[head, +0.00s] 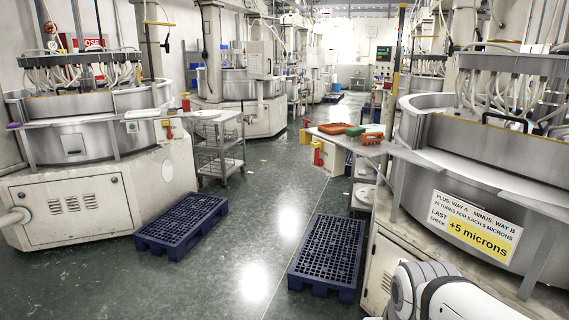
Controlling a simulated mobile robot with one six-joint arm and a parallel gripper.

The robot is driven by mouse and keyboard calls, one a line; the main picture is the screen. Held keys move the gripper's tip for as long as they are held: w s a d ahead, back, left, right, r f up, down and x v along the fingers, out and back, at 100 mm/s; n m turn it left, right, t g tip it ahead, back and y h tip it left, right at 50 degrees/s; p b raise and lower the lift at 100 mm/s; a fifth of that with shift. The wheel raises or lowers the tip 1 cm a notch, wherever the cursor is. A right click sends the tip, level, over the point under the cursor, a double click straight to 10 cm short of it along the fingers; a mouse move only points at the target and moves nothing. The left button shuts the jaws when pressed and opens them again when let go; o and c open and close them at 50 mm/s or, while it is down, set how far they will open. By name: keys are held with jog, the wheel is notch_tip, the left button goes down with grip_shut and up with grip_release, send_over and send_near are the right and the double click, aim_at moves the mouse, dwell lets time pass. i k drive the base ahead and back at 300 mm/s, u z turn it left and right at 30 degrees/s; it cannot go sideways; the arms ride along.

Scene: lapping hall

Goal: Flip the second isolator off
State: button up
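Two small yellow switch boxes with red handles, which look like isolators, sit on the cream end face below the right machine's shelf. One isolator (306,133) is further left, with red at its top. The other isolator (318,146) is just right of it and lower, with a red handle hanging beneath. A third red-and-yellow switch (168,130) is on the left machine's side. I cannot tell which is the second, and the handle positions are too small to read for sure. My white arm enters at the bottom right; my gripper is not in view.
A blue pallet (327,257) lies on the floor in front of the right machine (470,150). Another blue pallet (181,223) lies by the left machine (75,205). A wire trolley (218,160) stands beyond. Orange and green trays (365,132) rest on the shelf. The aisle between is clear.

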aim_at(318, 162)
jog(key=u, duration=0.2)
jog(key=k, duration=0.9)
jog(key=z, duration=0.2)
jog(key=i, duration=0.9)
jog(key=u, duration=0.1)
jog(key=k, duration=0.7)
jog(key=z, duration=0.4)
jog(key=i, duration=0.9)
jog(key=z, duration=0.5)
jog(key=i, duration=1.55)
jog(key=u, duration=0.55)
